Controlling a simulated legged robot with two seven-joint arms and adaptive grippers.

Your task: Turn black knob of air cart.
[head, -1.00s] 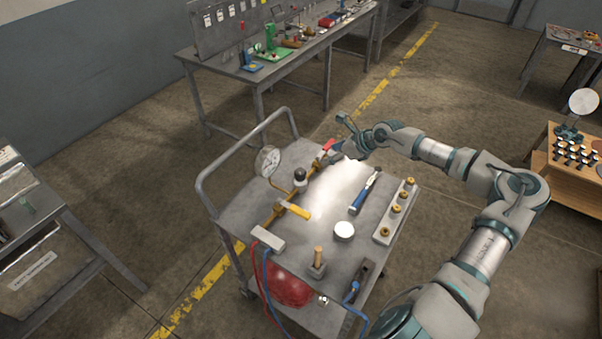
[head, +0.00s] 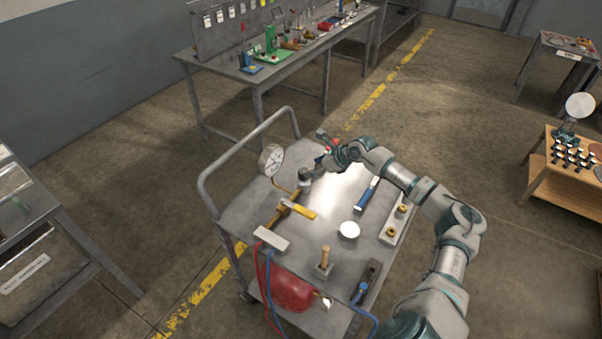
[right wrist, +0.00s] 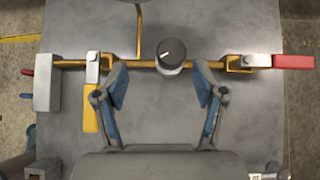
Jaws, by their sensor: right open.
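The air cart (head: 238,213) is a grey wheeled cart with a brass pipe along its top. The black knob (right wrist: 170,54), with a white pointer line, stands on the pipe in the right wrist view, just beyond and between the fingertips. No contact with the knob is visible. My left gripper is not in view.
A yellow lever (right wrist: 90,108) lies left of the knob and a red lever (right wrist: 293,62) right of it. A pressure gauge (head: 271,160) stands beside the pipe. A blue-handled tool (head: 367,194) and a white disc (head: 349,230) lie on the cart.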

